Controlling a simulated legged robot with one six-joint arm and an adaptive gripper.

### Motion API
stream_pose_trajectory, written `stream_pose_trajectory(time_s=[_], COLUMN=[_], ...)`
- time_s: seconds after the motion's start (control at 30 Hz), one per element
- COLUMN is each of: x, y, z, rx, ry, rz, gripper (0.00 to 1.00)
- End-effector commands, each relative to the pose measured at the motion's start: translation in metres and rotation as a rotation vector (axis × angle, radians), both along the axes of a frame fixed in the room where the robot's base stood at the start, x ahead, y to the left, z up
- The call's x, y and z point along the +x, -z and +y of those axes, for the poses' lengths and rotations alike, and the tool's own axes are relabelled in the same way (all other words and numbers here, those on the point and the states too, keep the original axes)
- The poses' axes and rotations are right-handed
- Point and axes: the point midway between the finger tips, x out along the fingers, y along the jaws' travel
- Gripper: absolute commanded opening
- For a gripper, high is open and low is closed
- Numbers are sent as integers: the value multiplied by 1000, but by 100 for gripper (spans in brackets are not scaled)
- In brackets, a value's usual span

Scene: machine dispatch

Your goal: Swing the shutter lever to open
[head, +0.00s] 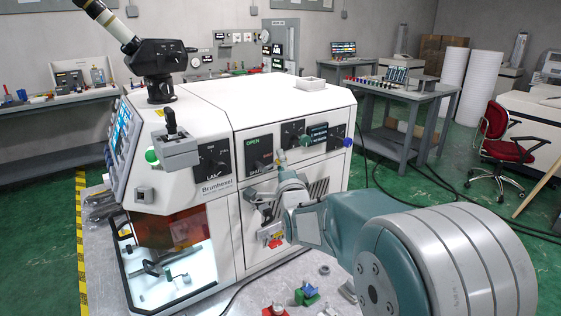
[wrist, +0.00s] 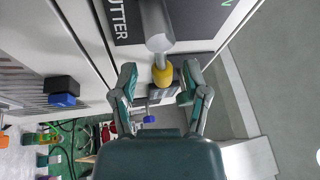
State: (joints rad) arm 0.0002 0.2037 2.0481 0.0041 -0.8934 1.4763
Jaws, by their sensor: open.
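The shutter lever (wrist: 155,28) is a grey shaft with a yellow knob (wrist: 162,76), standing out from a black plate (wrist: 122,20) lettered "...UTTER". My gripper (wrist: 159,80) is open, with one finger on each side of the yellow knob and a gap visible on both sides. In the head view, the machine front (head: 232,190) carries the black plate (head: 258,153) with a green "OPEN" label at its top. My gripper (head: 283,170) is in front of the plate's right side there. It partly hides the lever, and finger contact cannot be judged.
A black dial plate (head: 293,133) and a small display (head: 318,133) are right of the shutter plate. A joystick box (head: 175,148) is at the left. Small coloured parts (head: 306,292) lie on the table below.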

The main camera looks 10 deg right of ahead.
Motion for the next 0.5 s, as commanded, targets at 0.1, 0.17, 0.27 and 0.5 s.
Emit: stream_pose_trajectory(time_s=[0.1, 0.17, 0.27, 0.5], x=[8, 10, 10, 10], y=[-2, -2, -3, -2], z=[0, 0, 0, 0], rx=[0, 0, 0, 0], ry=[0, 0, 0, 0], rz=[0, 0, 0, 0], gripper=[60, 60, 60, 10])
